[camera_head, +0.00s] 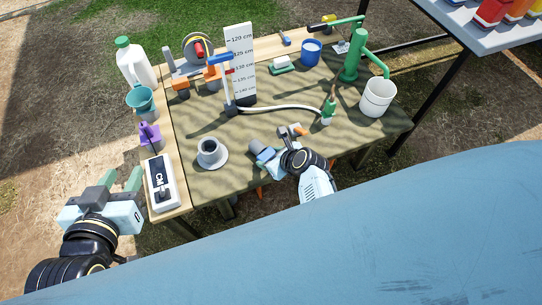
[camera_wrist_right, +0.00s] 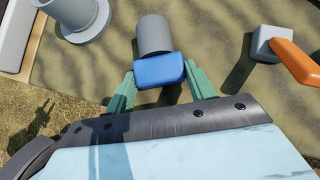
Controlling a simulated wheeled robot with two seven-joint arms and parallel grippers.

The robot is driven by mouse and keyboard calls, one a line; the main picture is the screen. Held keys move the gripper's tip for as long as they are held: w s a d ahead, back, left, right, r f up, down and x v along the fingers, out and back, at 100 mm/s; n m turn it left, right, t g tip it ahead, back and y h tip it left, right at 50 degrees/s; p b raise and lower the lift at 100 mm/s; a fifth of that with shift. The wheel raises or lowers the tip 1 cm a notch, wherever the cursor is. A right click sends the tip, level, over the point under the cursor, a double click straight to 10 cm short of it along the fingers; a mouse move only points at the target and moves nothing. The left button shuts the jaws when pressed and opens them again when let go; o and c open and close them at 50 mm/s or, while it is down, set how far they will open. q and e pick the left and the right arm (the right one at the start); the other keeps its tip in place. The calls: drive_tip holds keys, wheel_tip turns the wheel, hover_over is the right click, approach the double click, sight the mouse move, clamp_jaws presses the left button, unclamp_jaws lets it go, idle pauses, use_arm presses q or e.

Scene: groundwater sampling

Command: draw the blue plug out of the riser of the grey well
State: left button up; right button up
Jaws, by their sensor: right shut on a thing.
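The grey well (camera_head: 221,161), a short riser on a round flange, stands on the table in the head view. Its riser top shows a dark opening. In the right wrist view part of the well (camera_wrist_right: 85,30) shows at the top left. My right gripper (camera_wrist_right: 162,84) is shut on the blue plug (camera_wrist_right: 158,70). The plug has a blue head and a grey cylindrical body pointing away from me. It is apart from the well, to its right in the head view. My left gripper (camera_head: 121,180) is open and empty, left of the table.
A meter box (camera_head: 161,184) lies at the table's left edge, near a purple object (camera_head: 150,135) and a white jug (camera_head: 136,65). A grey block with an orange handle (camera_wrist_right: 295,60) lies right of my right gripper.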

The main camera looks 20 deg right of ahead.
idle(0.4)
drive_tip(key=o, duration=0.9)
drive_tip(key=shift+o, duration=0.2)
drive_tip(key=p+v, duration=0.2)
drive_tip(key=shift+s+d+r, duration=0.1)
drive_tip(key=shift+s+r, duration=0.1)
drive_tip(key=shift+r, duration=0.1)
use_arm(q)
drive_tip(key=s+a+f+g+y+p, duration=0.1)
drive_tip(key=s+a+f+g, duration=0.25)
drive_tip(key=s+g, duration=0.2)
drive_tip(key=s+a+f+g+y+p, duration=0.1)
drive_tip(key=s+a+f+g+y, duration=0.1)
drive_tip(key=s+f+g, duration=0.4)
use_arm(e)
drive_tip(key=v, duration=0.3)
use_arm(q)
drive_tip(key=a+f+t+p, duration=0.1)
drive_tip(key=a+f+p, duration=0.2)
drive_tip(key=f, duration=0.7)
drive_tip(key=shift+w+a+y+p, duration=0.25)
drive_tip(key=shift+y+p, duration=0.05)
drive_tip(key=shift+p, duration=0.25)
use_arm(e)
drive_tip(key=v, duration=0.7)
drive_tip(key=shift+s, duration=0.25)
